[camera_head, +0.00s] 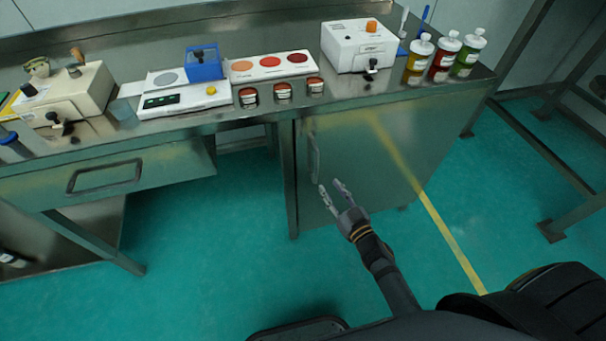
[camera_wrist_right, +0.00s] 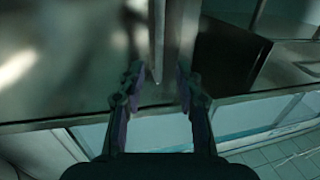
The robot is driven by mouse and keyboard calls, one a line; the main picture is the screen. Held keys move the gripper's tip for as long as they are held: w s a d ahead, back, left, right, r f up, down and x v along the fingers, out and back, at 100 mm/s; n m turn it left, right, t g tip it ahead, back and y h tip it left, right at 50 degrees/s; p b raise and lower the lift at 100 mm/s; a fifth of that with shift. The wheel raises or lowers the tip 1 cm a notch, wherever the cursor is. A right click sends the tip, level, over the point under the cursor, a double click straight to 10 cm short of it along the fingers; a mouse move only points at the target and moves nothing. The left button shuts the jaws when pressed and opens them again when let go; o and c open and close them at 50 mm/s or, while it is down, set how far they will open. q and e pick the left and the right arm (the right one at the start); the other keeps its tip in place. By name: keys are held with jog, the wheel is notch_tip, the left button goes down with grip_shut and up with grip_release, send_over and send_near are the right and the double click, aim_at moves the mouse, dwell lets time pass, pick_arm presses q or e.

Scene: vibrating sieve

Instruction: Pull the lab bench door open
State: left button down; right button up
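The lab bench door (camera_head: 375,165) is a shiny metal panel under the right part of the bench; it looks closed. Its upright handle (camera_head: 313,155) is a thin bar near the door's left edge. My right gripper (camera_head: 329,186) is in front of the door at the handle's lower end, with its fingers apart. In the right wrist view, a thin bar that looks like the handle (camera_wrist_right: 157,40) reaches down between the open fingertips (camera_wrist_right: 160,82). Gaps seem to remain on both sides, but contact is hard to tell. My left gripper is not in view.
The bench top carries a white box device (camera_head: 357,50), several bottles (camera_head: 443,58), a tray of coloured discs (camera_head: 268,68) and a scale (camera_head: 180,100). A closed drawer (camera_head: 105,176) is at left. The green floor before the door is clear.

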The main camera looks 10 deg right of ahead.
aim_at(317, 168)
jog(key=x, duration=1)
jog(key=shift+c, duration=0.4)
grip_shut()
